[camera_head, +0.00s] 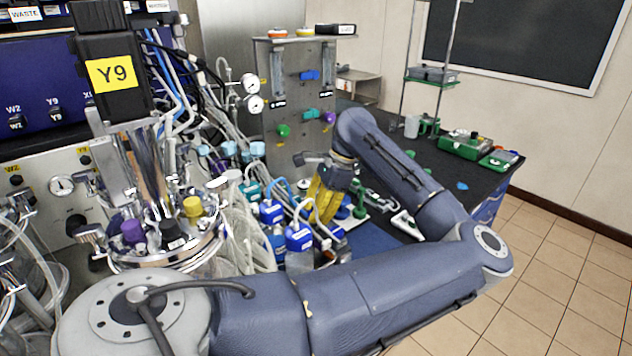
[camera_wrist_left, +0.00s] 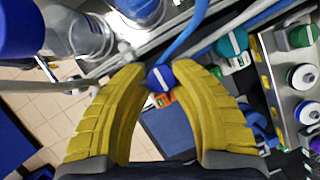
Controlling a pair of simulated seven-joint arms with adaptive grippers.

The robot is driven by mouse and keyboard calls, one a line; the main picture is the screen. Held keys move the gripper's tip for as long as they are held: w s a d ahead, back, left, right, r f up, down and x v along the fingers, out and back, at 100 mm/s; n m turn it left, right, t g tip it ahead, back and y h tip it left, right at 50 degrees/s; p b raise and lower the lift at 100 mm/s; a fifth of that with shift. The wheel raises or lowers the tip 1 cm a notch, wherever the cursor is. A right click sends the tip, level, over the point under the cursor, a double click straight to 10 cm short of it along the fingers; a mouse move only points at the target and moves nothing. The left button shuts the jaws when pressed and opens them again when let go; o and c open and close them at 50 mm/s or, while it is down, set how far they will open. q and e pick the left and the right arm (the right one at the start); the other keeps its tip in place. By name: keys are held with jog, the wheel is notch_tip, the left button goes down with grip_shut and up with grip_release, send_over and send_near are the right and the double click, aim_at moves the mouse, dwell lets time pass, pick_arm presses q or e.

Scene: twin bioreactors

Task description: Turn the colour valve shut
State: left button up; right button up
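My left gripper (camera_head: 322,200) has yellow fingers and points down among bottles beside the valve panel. In the left wrist view its two fingers (camera_wrist_left: 158,70) are apart. A round blue knob or cap (camera_wrist_left: 160,79) with a white stripe shows in the gap at the fingertips. I cannot tell whether they touch it. On the upright grey panel (camera_head: 298,85) are several coloured valve knobs: a blue one (camera_head: 310,75), a teal one (camera_head: 312,113), a green one (camera_head: 284,130) and a purple one (camera_head: 329,118). Which one is the colour valve is unclear. My right gripper does not show.
Blue-capped bottles (camera_head: 299,238) and tubing crowd around the gripper. A steel vessel (camera_head: 165,245) with hoses stands at left. The black bench (camera_head: 470,185) behind holds green devices (camera_head: 466,146). The tiled floor (camera_head: 560,270) at right is clear.

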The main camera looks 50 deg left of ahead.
pick_arm(q)
jog(key=o, duration=0.5)
jog(key=shift+r, duration=0.1)
jog(key=v, duration=1.2)
jog(key=shift+a, duration=0.1)
